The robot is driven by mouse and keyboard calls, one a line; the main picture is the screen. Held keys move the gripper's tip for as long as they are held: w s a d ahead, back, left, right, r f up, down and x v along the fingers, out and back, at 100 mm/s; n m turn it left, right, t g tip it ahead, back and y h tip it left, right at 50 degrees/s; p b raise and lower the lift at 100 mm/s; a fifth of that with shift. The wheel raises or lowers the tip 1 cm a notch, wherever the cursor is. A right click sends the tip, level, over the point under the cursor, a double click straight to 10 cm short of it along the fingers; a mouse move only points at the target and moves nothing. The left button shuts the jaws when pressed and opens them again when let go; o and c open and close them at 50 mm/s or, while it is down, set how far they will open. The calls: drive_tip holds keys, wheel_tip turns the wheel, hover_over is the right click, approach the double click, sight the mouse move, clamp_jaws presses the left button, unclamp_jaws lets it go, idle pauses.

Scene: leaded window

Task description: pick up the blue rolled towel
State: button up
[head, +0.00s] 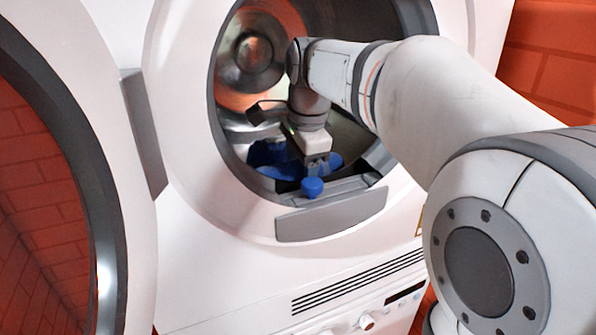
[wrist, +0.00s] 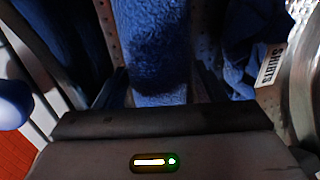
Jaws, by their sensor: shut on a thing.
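In the wrist view the blue rolled towel (wrist: 152,40) runs up the middle as a thick, fuzzy roll. My gripper (wrist: 160,88) has one dark finger on each side of it and is shut on it. In the head view my gripper (head: 318,166) points down inside the round opening of a white machine, low near the front rim. Blue cloth (head: 283,171) shows beside and behind the fingers there. The gripper hides part of it, so I cannot tell the held roll's outline in the head view.
More blue cloth lies at the left (wrist: 62,35) and right (wrist: 236,78) in the wrist view, near a "SHIRTS" label (wrist: 272,66). A smooth blue rounded thing (head: 312,187) is at the opening's front lip. The machine's round door (head: 130,105) stands open at left.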

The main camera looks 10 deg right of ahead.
drive_tip(key=shift+c, duration=0.7)
drive_tip(key=shift+r, duration=0.2)
